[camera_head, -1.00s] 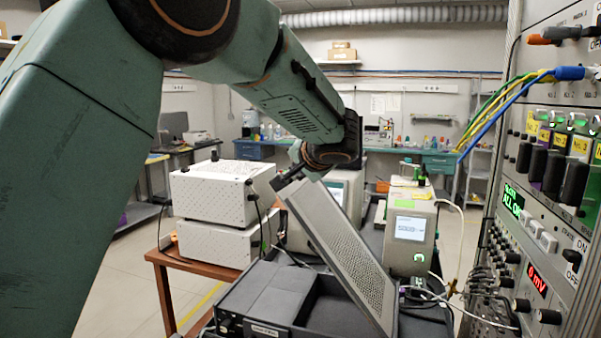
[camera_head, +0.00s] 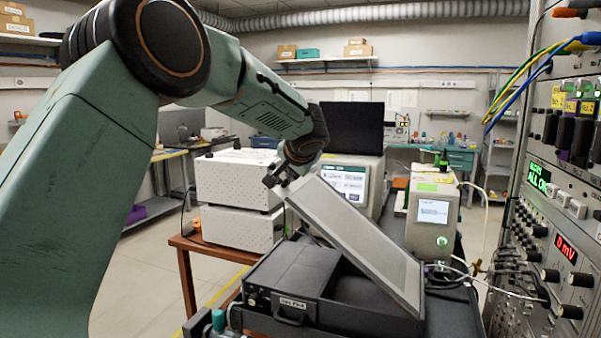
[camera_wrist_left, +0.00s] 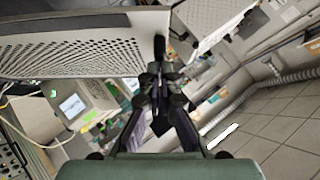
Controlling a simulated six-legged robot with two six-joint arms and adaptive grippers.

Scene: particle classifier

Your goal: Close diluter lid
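The diluter is a low black case (camera_head: 265,298) on the cart, with its lid (camera_head: 375,245) raised and tilted. The lid is a flat grey panel, high at the left and low at the right. My left gripper (camera_head: 277,177) is at the lid's raised upper-left corner in the head view. In the left wrist view the perforated face of the lid (camera_wrist_left: 90,50) fills the upper left. There my left gripper (camera_wrist_left: 159,62) has its fingers close together at the lid's edge; no clear grip on the lid shows. My right gripper is not in view.
White stacked boxes (camera_head: 240,180) stand left of the case. A beige instrument with a screen (camera_head: 345,182) is behind the lid, and a smaller one (camera_head: 432,212) is at its right. An instrument rack (camera_head: 565,200) with cables lines the right side.

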